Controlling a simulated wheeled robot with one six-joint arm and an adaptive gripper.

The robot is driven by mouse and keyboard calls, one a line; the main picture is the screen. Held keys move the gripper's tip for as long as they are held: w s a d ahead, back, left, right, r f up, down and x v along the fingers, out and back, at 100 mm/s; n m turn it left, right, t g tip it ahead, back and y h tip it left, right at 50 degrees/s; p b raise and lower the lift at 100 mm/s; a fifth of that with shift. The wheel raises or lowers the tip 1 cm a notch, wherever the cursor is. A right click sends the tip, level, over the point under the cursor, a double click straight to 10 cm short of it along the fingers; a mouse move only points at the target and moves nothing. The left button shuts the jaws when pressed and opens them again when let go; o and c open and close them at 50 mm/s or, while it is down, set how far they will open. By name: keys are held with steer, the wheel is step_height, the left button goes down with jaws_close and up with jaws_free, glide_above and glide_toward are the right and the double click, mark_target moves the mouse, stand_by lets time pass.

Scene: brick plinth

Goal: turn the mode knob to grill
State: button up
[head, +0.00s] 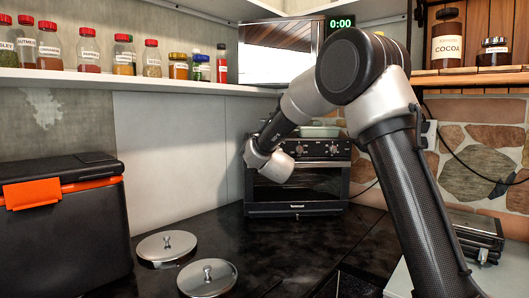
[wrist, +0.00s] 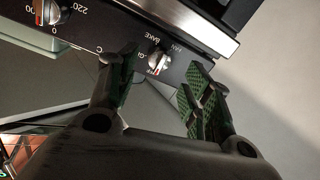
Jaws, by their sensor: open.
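The mode knob (wrist: 158,62) shows in the wrist view on the dark control panel, with a light face and a red mark. BAKE, FAN and partly hidden labels surround it; its exact setting is hard to read. My gripper (wrist: 160,72) is open, one finger on each side of the knob in the picture. The fingers hold nothing, and I cannot tell whether either touches the knob. In the head view the toaster oven (head: 297,190) stands at the back of the counter. My wrist hides the left part of its panel, and the fingertips are hidden there.
Another knob (wrist: 48,12) with numbers sits nearby on the panel. Two steel lids (head: 207,278) lie on the dark counter at front. A black cooler box (head: 65,230) with an orange latch stands left; a press grill (head: 476,235) stands right. A jar shelf (head: 130,82) runs above.

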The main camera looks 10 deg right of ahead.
steer(key=w, duration=0.4)
steer(key=shift+d, duration=0.25)
steer(key=c, duration=1.1)
steer(key=shift+o, duration=0.2)
steer(key=shift+m, duration=0.3)
steer(key=m, duration=0.6)
steer(key=shift+m, duration=0.3)
steer(key=m, duration=0.3)
steer(key=m+h, duration=0.1)
steer(key=m, duration=0.2)
steer(key=shift+f+m+t, duration=0.1)
steer(key=shift+m+t, duration=0.2)
steer(key=shift+m, duration=0.4)
